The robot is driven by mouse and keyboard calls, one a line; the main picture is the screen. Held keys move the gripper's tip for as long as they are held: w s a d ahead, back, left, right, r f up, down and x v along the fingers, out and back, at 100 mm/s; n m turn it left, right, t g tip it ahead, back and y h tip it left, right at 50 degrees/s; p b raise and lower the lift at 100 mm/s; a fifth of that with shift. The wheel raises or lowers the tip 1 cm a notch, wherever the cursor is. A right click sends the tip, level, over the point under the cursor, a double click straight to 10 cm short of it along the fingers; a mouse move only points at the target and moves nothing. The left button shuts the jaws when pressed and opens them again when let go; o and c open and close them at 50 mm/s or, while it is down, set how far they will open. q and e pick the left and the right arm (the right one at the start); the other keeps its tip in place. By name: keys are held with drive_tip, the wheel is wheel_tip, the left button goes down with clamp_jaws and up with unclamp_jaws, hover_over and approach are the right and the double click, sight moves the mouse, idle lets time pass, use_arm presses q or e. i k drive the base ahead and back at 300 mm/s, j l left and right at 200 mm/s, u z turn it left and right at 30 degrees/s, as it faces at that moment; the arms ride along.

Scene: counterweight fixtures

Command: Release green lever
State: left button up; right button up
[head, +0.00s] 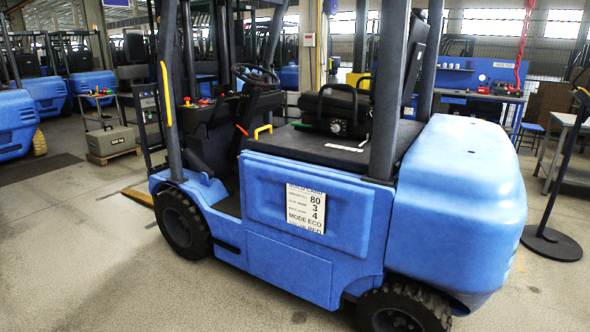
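A blue forklift (265,262) fills the middle of the head view, with its forks toward the left. An orange lever (242,130) and a yellow handle (263,131) stand out at the side of the cab, in front of the black seat (335,108). Small red and yellow controls (195,101) sit on the dashboard near the steering wheel (255,75). Neither of my grippers shows in this view.
A white label (305,208) is on the forklift's side. A black post stand (551,242) stands at the right, near a workbench (500,95). A grey box (110,140) sits on a pallet at the left. The floor at front left is clear.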

sight(293, 124)
drive_tip(key=i, duration=1.4)
drive_tip(key=i+j, duration=0.4)
drive_tip(key=i, duration=0.15)
drive_tip(key=i+j, duration=0.45)
drive_tip(key=i+j+u, duration=0.1)
drive_tip(key=i+j, duration=0.3)
drive_tip(key=i, duration=0.25)
